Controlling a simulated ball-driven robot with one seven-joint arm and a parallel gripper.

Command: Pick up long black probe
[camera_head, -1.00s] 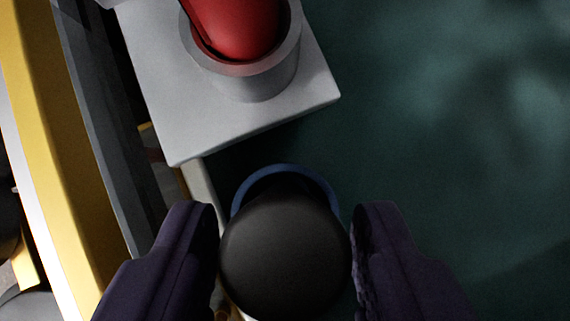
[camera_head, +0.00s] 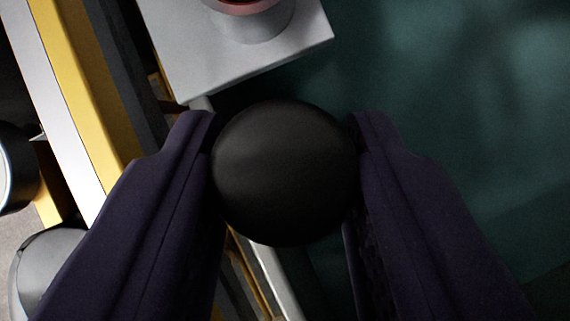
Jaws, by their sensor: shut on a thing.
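The long black probe (camera_head: 285,172) shows as a round, dark end seen nearly end-on in the middle of the view. My gripper (camera_head: 284,140) is shut on it, with one dark purple finger on its left side and one on its right. The probe's length below the round end is hidden. The blue ring is not visible now.
A grey block (camera_head: 235,60) with a round socket (camera_head: 252,22) stands at the top, a red thing (camera_head: 240,3) in the socket. A yellow beam (camera_head: 85,90) runs along the left, near a rounded grey part (camera_head: 45,265). The dark green surface (camera_head: 460,120) at right looks clear.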

